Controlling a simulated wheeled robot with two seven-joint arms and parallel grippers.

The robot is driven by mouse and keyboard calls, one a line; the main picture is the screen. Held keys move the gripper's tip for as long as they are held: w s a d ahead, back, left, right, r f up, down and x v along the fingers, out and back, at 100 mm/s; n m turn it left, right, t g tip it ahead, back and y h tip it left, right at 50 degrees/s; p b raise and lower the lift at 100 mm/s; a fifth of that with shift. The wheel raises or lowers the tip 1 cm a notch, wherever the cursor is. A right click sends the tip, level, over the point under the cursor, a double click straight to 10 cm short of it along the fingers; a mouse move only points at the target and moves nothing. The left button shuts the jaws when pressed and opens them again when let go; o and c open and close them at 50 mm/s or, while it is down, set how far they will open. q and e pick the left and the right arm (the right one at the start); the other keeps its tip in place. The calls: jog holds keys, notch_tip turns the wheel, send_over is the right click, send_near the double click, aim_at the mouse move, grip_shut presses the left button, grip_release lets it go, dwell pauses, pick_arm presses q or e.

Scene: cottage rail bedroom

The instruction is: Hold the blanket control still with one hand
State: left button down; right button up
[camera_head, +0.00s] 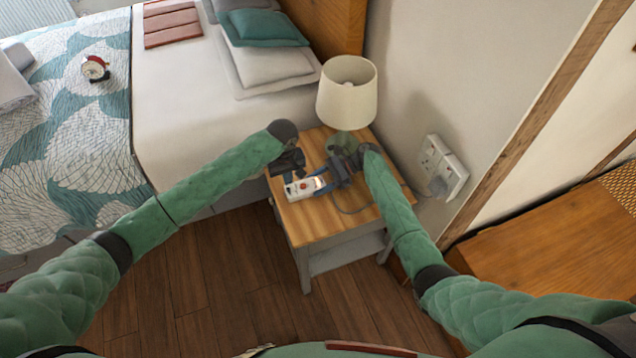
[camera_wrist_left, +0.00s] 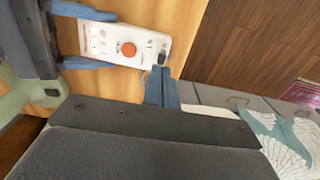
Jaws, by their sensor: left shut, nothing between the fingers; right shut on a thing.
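The blanket control (camera_head: 302,188) is a white handset with an orange-red round button, lying over the wooden top of the bedside table (camera_head: 313,226). It also shows in the left wrist view (camera_wrist_left: 126,46). My right gripper (camera_head: 321,183) is shut on the control, with one blue finger along each long side. My left gripper (camera_wrist_left: 161,80) is shut and empty, its blue fingertips close beside the control's end with the small dark part. I cannot tell whether they touch it. In the head view the left gripper (camera_head: 289,168) is just behind the control, its tips partly hidden.
A cream lamp (camera_head: 347,95) stands at the table's back. A grey cord (camera_head: 352,211) lies on the right of the tabletop, near a wall socket (camera_head: 442,168). The bed (camera_head: 180,90) is at left. A wooden surface (camera_head: 550,240) is at right.

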pick_arm(q)
jog(key=shift+r, duration=1.5)
pick_arm(e)
jog(key=o, duration=1.1)
jog(key=shift+o, duration=0.2)
jog(key=shift+d, duration=0.15)
